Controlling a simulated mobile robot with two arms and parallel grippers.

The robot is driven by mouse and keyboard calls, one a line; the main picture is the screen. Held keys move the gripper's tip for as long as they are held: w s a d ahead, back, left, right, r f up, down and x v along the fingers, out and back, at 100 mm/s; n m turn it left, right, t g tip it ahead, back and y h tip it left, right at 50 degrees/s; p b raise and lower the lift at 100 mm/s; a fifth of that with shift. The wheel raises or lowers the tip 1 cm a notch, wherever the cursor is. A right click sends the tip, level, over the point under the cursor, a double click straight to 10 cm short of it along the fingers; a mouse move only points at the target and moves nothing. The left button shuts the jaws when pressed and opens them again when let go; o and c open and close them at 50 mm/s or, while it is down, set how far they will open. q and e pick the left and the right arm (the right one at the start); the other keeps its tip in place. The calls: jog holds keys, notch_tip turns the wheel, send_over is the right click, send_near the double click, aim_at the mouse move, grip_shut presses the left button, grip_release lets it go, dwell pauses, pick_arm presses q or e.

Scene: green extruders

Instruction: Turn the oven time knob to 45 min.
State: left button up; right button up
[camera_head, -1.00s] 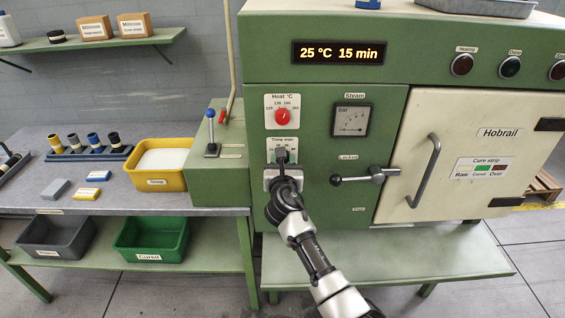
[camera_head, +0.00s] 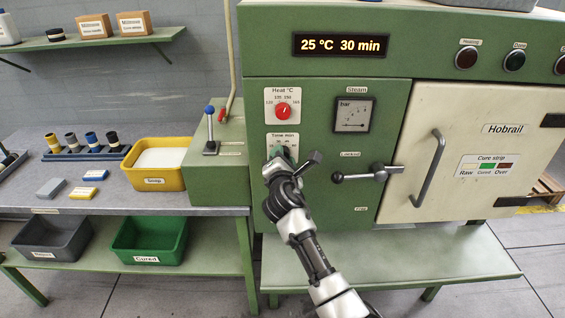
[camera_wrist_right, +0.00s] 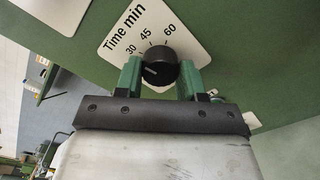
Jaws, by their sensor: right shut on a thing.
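The oven display (camera_head: 340,45) reads 25 °C 30 min. The black time knob (camera_wrist_right: 160,67) sits on a white "Time min" plate (camera_wrist_right: 122,40) marked 30, 45 and 60 in the right wrist view. Its pale pointer line faces toward the 30 mark. My right gripper (camera_wrist_right: 162,75) is shut on the knob, with one green finger on each side of it. In the head view, my right gripper (camera_head: 282,158) is in front of the time plate (camera_head: 282,139) and hides most of the knob. My left gripper is not in view.
The red heat knob (camera_head: 283,111) is just above the time plate. The steam gauge (camera_head: 352,114) and a black latch handle (camera_head: 365,174) are to the right, beside the cream oven door (camera_head: 470,130). A blue-tipped lever (camera_head: 210,130) stands to the left.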

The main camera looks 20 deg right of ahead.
jog(key=m+b, duration=0.2)
jog(key=m, duration=0.3)
jog(key=shift+f+m, duration=0.1)
jog(key=shift+m, duration=0.2)
dwell(0.4)
jog(key=o, duration=0.9)
jog(key=b+v, duration=0.1)
jog(key=v, duration=0.9)
jog(key=shift+s+a, duration=0.1)
jog(key=shift+s, duration=0.3)
